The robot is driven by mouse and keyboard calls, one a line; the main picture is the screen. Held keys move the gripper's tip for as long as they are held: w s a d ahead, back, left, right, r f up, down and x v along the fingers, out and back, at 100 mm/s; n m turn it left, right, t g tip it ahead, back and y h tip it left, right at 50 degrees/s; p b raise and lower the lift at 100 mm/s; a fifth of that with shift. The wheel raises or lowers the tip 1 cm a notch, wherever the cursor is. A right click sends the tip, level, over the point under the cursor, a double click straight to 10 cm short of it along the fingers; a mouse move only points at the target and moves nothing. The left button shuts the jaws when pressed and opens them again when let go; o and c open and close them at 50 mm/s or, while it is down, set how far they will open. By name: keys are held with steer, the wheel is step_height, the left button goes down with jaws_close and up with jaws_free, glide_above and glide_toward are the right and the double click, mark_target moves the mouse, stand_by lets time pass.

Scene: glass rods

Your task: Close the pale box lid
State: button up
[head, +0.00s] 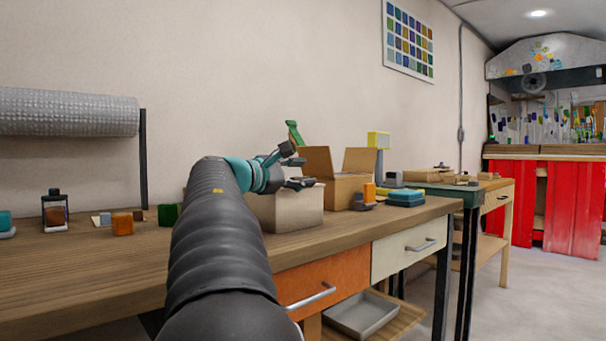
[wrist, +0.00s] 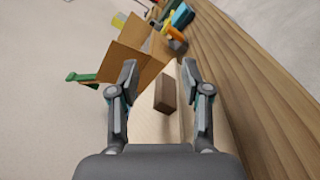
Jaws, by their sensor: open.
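The pale box (head: 292,210) stands on the wooden workbench, partly hidden behind my arm. My gripper (head: 293,167) is just above its top. In the wrist view my gripper (wrist: 160,78) is open, with one finger on each side and nothing held. The box's pale top (wrist: 150,122) lies below and between the fingers. A brown block-shaped piece (wrist: 165,93) sits on the pale top, between the fingers and nearer the right one. I cannot tell whether the fingers touch the box, nor how far the lid stands open.
A cardboard box (head: 347,191) with raised flaps stands just beyond the pale box. A green object (head: 294,131) rises behind. An orange piece (head: 369,191) and a teal case (head: 406,197) are to the right. Small blocks lie at left. The bench front is mostly bare.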

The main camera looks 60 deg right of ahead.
steer(key=v, duration=1.1)
steer(key=shift+a, duration=0.3)
